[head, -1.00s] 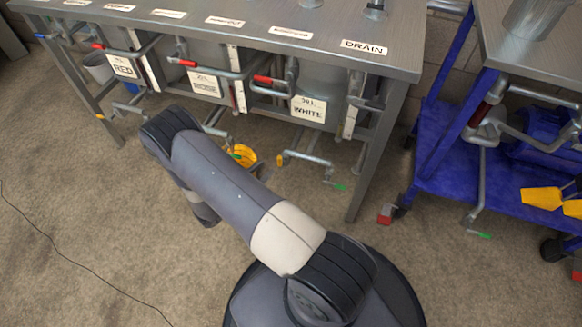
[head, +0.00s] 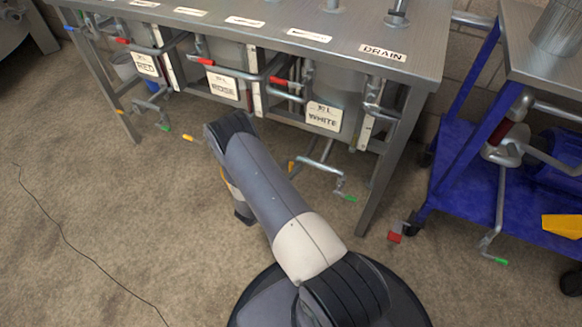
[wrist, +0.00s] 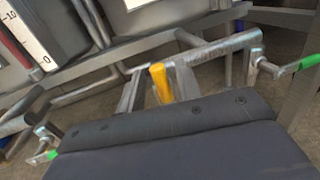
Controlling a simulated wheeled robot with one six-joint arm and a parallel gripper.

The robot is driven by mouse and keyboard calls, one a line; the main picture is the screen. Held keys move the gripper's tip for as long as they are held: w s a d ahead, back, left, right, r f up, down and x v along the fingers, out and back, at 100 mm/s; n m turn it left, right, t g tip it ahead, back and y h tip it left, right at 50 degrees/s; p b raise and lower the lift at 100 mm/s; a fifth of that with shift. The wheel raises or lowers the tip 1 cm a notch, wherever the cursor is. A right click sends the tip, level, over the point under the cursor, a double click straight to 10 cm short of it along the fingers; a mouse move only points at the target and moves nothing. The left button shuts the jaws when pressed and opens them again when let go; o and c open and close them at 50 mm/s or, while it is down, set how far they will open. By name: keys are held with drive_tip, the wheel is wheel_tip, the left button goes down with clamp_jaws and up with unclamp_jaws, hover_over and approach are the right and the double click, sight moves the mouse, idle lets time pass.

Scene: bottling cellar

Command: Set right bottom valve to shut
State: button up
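The right bottom valve sits low under the tank marked WHITE. In the head view its pipe (head: 322,166) runs out to the front, with a yellow-tipped end (head: 291,166) at the left and a green-tipped lever (head: 349,197) at the right. In the wrist view the yellow tip (wrist: 160,83) stands up near the middle and the green grip (wrist: 308,62) is at the right edge. My gripper (wrist: 156,90) appears open, with a pale finger on each side of the yellow tip; contact is unclear. In the head view my arm hides the gripper.
The steel bench (head: 370,30) has a leg (head: 391,160) right of the valve. A blue cart (head: 470,195) with pipework stands further right. The middle valve's green grip (wrist: 45,157) shows at left in the wrist view. A cable (head: 60,225) lies on open floor.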

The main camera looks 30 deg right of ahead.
drive_tip(key=shift+w+d, duration=0.3)
drive_tip(key=shift+d, duration=0.35)
drive_tip(key=shift+c, duration=0.4)
clamp_jaws()
